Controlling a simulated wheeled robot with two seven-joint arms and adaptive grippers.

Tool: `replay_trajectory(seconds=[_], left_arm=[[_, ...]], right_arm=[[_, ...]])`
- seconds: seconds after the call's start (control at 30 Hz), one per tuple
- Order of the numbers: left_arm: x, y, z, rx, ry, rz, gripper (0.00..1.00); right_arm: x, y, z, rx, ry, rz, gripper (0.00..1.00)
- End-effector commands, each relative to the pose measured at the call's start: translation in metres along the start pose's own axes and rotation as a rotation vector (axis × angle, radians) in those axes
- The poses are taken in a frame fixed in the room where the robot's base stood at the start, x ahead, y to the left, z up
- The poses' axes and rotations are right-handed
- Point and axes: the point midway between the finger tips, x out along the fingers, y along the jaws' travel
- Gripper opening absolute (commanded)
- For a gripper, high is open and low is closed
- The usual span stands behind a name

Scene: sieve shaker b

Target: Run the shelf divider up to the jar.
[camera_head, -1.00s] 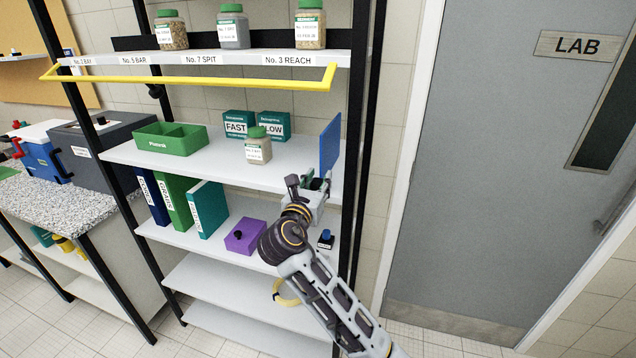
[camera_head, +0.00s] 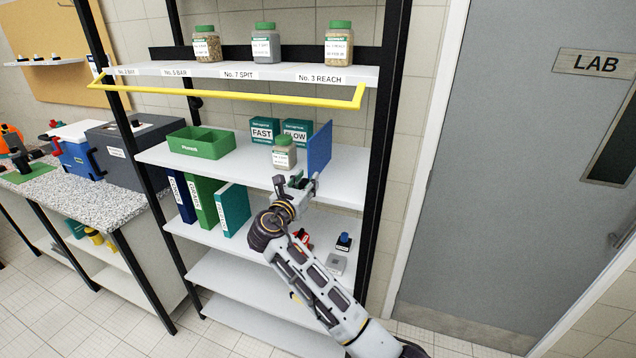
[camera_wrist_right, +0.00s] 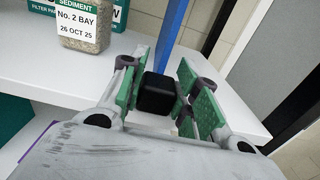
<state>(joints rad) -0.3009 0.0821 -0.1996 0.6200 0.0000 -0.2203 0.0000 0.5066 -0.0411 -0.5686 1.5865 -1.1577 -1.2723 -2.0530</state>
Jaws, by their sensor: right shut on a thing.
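The shelf divider (camera_head: 319,148) is an upright blue panel on the middle shelf, just right of the jar. It also shows in the right wrist view (camera_wrist_right: 172,38), with a dark block at its base. The jar (camera_head: 284,154) is a sediment jar with a green lid, labelled No. 2 BAY in the wrist view (camera_wrist_right: 86,24). A narrow gap shows between jar and divider. My right gripper (camera_head: 297,182), at the shelf's front edge, is shut on the divider's dark block (camera_wrist_right: 157,93). My left gripper is out of view.
FAST (camera_head: 264,131) and SLOW (camera_head: 298,130) filter boxes stand behind the jar. A green tray (camera_head: 202,143) is to the left. A yellow rail (camera_head: 235,94) runs along the front of the upper shelf. The shelf is clear right of the divider.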

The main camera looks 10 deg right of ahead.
Motion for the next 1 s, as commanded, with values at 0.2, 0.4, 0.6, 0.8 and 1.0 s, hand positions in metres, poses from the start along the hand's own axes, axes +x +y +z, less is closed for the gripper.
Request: replay_trajectory(seconds=[0.2,0.4,0.6,0.8,1.0], left_arm=[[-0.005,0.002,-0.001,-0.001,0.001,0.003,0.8],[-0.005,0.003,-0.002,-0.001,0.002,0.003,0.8],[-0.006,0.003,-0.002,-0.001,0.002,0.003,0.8],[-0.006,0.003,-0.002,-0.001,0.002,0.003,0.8],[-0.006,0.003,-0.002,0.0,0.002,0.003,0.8]], right_arm=[[-0.001,0.032,0.002,0.002,-0.001,0.004,0.0],[0.0,0.054,0.002,0.002,-0.002,0.002,0.0],[-0.001,0.068,0.002,0.003,-0.002,0.002,0.0],[0.0,0.073,0.001,0.002,-0.002,0.001,0.0],[0.0,0.074,0.001,0.002,-0.002,0.001,0.0]])
